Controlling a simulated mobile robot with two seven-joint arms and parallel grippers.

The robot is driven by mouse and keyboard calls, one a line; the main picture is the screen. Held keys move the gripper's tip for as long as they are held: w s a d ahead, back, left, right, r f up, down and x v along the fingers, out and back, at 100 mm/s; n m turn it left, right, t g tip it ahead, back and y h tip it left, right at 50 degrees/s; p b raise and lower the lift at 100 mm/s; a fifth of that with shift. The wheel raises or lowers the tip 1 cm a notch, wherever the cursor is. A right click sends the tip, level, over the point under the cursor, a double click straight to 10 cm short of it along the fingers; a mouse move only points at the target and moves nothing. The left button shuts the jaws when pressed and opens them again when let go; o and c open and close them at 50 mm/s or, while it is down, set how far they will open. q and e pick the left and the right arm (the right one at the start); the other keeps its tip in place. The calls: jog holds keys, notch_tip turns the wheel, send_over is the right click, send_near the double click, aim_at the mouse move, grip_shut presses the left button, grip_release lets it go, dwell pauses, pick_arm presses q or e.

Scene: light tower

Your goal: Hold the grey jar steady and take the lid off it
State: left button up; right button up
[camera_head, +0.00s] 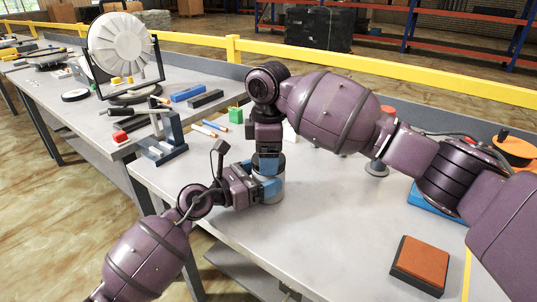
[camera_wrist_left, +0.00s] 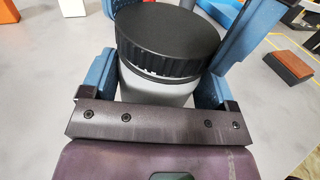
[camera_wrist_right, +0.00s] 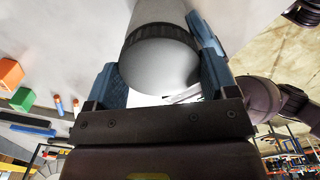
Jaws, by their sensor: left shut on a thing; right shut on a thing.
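The grey jar (camera_head: 270,199) stands upright on the near table. My left gripper (camera_head: 265,183) comes from the left and is shut around its body. The left wrist view shows the jar's grey side (camera_wrist_left: 155,92) between blue fingers, with the black ribbed lid (camera_wrist_left: 168,35) on top. A thin pale strip shows under the lid's rim; I cannot tell whether it is loose. My right gripper (camera_head: 266,160) points down from above, shut on the lid. In the right wrist view the lid (camera_wrist_right: 160,65) lies between its fingers, its top bright with glare. The lid is mostly hidden in the head view.
An orange-topped block (camera_head: 421,262) lies at the near right. A green block (camera_head: 235,115) and small cylinders lie behind the jar. A blue stand (camera_head: 170,138) and a white dish (camera_head: 122,48) are on the left table.

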jog(key=n, duration=0.5)
jog(key=shift+n, duration=0.4)
jog(key=n, duration=0.8)
jog(key=shift+n, duration=0.3)
jog(key=n, duration=0.5)
jog(key=shift+r, duration=0.1)
jog(key=shift+r, duration=0.7)
jog(key=shift+r, duration=0.35)
jog(key=shift+r, duration=0.1)
